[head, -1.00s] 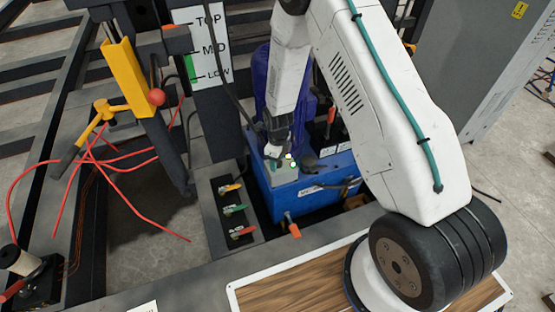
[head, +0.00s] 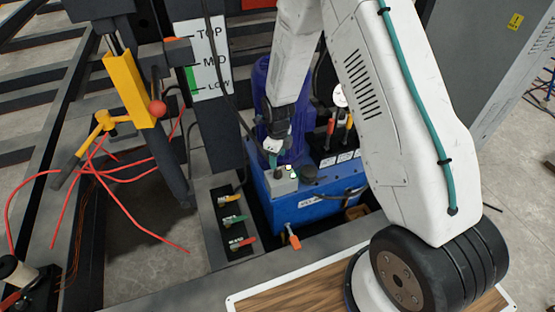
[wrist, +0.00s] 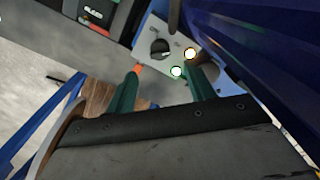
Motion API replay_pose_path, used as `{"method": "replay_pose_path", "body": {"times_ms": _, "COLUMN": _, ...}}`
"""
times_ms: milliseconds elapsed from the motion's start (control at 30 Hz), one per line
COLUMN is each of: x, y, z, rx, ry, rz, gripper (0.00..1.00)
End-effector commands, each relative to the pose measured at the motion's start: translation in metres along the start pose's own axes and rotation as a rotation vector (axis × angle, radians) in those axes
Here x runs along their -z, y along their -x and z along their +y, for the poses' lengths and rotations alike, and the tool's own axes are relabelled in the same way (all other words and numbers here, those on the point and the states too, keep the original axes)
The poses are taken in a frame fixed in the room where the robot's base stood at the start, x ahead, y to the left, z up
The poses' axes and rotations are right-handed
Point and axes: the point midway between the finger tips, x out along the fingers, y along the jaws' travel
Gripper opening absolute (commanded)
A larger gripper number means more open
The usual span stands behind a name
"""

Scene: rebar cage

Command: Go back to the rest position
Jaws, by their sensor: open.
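My gripper (head: 274,160) hangs from my white arm just above the small grey control box (head: 284,184) on the blue power unit (head: 312,205). In the wrist view my gripper's two teal fingers (wrist: 163,72) stand apart with nothing between them. Beyond them the grey control panel (wrist: 150,28) shows a black rotary knob (wrist: 160,47) and two lit buttons, one amber-rimmed (wrist: 190,53) and one green-rimmed (wrist: 176,71). The gripper looks empty; I cannot tell the exact gap to the box.
A dark blue cylinder (head: 264,90) stands close behind my gripper. Left are a TOP/MID/LOW board (head: 211,60), a yellow clamp post (head: 128,85) and loose red cables (head: 120,163). A wooden board (head: 290,292) lies at the bottom.

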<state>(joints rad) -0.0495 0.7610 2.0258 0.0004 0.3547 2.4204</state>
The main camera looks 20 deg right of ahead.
Motion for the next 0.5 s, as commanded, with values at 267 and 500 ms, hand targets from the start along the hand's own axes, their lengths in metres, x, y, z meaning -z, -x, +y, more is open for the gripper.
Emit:
{"method": "replay_pose_path", "body": {"times_ms": 267, "x": -0.0001, "y": -0.0003, "z": -0.0001, "rx": 0.0, "ry": 0.0, "rz": 0.0, "gripper": 0.54}}
{"method": "replay_pose_path", "body": {"times_ms": 500, "x": 0.0005, "y": -0.0004, "z": 0.0004, "rx": -0.003, "ry": 0.058, "rz": 0.003, "gripper": 0.54}}
